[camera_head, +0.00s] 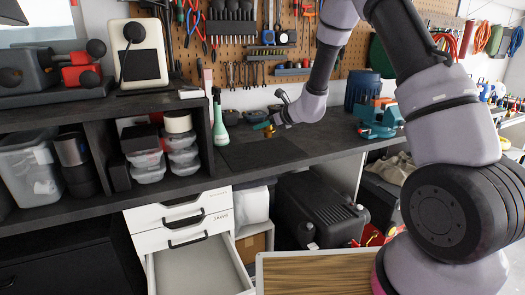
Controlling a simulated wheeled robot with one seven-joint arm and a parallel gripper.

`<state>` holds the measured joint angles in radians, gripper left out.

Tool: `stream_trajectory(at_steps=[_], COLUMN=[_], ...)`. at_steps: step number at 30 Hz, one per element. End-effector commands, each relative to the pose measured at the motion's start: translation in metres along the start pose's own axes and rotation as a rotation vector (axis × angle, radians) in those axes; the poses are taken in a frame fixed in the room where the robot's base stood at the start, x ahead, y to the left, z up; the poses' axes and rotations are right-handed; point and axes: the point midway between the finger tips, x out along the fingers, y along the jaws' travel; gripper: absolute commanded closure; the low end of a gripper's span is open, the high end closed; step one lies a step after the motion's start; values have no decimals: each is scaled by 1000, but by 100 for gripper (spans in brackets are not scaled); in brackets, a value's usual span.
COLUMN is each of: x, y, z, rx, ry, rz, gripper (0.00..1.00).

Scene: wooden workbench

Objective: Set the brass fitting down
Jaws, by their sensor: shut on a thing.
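The brass fitting (269,132) is a small gold-coloured piece at the end of my arm in the head view. My gripper (268,127) is small and far off here, and is shut on the fitting. It holds the fitting over the back part of the dark workbench (330,135), above or just behind a flat black mat (262,153). The gap between the fitting and the surface is too small to judge. The gripper's fingers are hard to make out.
A green bottle (220,122) stands left of the gripper. A teal vise (379,119) and a dark blue bin (362,91) are to the right. A pegboard with tools (240,45) is behind. An open white drawer (200,270) juts out below. The mat's visible top is bare.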

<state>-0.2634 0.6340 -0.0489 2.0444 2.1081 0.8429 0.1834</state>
Motion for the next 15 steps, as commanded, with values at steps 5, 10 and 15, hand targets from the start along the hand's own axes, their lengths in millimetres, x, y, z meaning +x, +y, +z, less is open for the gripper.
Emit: stream_trajectory(at_steps=[5,10,15], x=[17,24,33], y=[0,0,0], z=[-32,-43,-62], rx=[3,1,2], ry=[3,0,2], rz=[1,1,2], gripper=[100,100,100])
